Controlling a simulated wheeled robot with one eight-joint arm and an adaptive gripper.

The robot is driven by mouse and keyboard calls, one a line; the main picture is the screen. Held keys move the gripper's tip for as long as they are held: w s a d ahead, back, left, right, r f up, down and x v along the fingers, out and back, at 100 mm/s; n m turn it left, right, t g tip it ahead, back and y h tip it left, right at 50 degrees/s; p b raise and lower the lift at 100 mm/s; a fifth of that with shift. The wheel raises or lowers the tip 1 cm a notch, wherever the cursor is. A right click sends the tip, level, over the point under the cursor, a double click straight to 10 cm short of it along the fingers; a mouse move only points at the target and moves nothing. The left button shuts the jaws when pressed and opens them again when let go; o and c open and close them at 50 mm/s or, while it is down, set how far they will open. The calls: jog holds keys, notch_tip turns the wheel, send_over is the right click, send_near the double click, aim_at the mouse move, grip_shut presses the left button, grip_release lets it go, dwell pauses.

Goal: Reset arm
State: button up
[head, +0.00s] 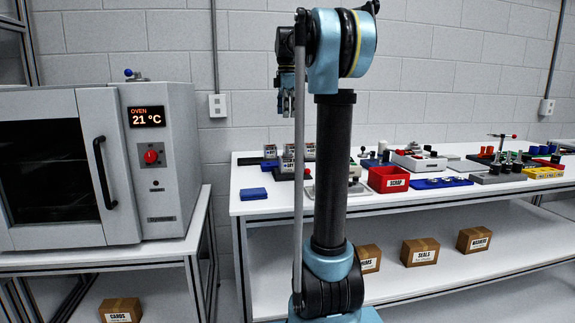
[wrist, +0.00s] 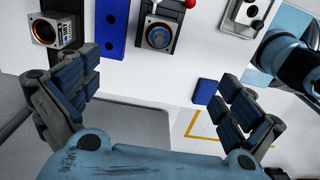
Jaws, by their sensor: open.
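My arm stands upright in the middle of the head view, with its upper part folded over at the top. My gripper (head: 287,103) hangs pointing down beside the column, above the left end of the white workbench (head: 270,206). In the wrist view my gripper (wrist: 158,98) has its two blue-padded fingers spread wide, with nothing between them. The bench surface and the grey floor show below and beyond the fingers. The gripper touches nothing that I can see.
An oven (head: 160,160) reading 21 °C stands at left. The bench holds a blue block (head: 254,194), a red SCRAP bin (head: 388,180), a blue tray (head: 440,183) and several fixtures. Labelled cartons (head: 420,251) sit on the lower shelf. The wrist view shows a square servo-like unit (wrist: 54,30).

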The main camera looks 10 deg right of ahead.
jog(key=f, duration=0.9)
jog(key=shift+w+d+f, duration=0.2)
jog(key=shift+f, duration=0.2)
